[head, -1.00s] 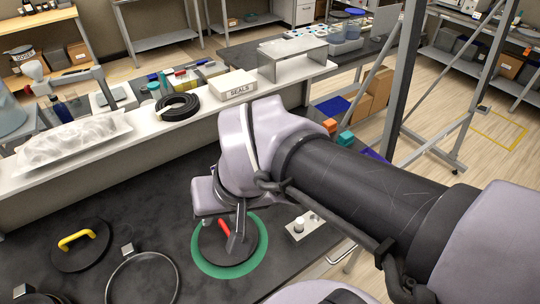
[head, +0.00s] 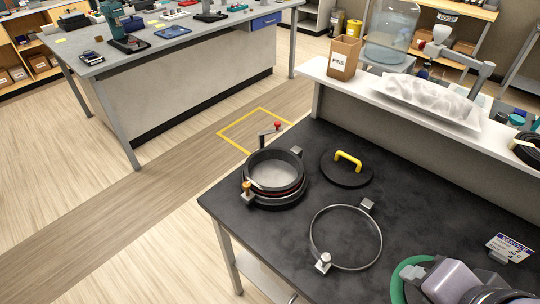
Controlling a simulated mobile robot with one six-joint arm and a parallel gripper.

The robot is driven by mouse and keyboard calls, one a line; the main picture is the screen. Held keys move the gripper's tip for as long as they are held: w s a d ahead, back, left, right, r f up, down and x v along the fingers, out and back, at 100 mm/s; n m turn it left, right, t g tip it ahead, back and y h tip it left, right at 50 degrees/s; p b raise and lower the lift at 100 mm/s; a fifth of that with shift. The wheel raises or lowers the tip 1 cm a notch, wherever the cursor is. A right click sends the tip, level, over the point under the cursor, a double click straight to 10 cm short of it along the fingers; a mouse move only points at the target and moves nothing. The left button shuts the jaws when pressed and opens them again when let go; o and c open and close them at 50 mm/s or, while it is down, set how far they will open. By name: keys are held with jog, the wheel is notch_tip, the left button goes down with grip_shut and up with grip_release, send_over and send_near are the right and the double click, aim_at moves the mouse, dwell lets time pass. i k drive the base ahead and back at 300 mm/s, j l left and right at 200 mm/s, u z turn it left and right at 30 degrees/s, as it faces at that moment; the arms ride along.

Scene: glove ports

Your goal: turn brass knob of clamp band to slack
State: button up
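A round black port (head: 275,172) stands at the left end of the dark bench, with a clamp band around it. The small brass knob (head: 247,188) of the clamp band sticks up at the port's front left. A red-tipped crank (head: 276,126) rises at its far side. My gripper (head: 414,273) is at the lower right, over the green ring, well apart from the brass knob. Its fingers are too small and partly hidden to tell whether they are open or shut.
A loose metal ring band (head: 378,243) with a pale knob (head: 323,262) lies between the port and my gripper. A black lid (head: 345,176) with a yellow handle lies behind it. A raised shelf (head: 455,136) borders the bench's back. Floor is open on the left.

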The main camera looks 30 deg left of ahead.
aim_at(246, 184)
jog(key=u, duration=1.3)
